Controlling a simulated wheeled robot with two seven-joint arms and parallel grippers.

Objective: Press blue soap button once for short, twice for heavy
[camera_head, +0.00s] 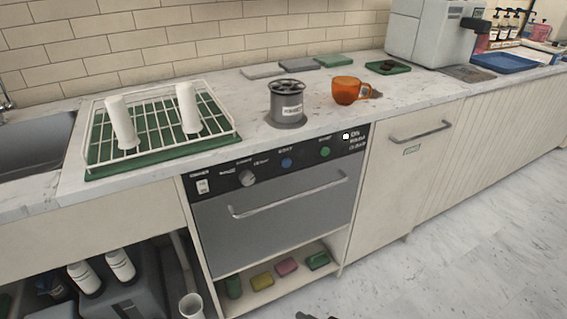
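The blue soap button (286,162) is a small round button on the dark control panel (266,168) of the grey under-counter machine (275,222). It sits between a pale dial (247,178) on its left and a green button (325,152) on its right. Nothing touches or covers it.
The machine's door handle (290,197) juts out below the panel. Above are a drying rack (160,140) with two white cups, a grey canister (287,104) and an orange cup (346,90). Several coloured sponges (287,266) lie on the shelf below. Floor is clear at right.

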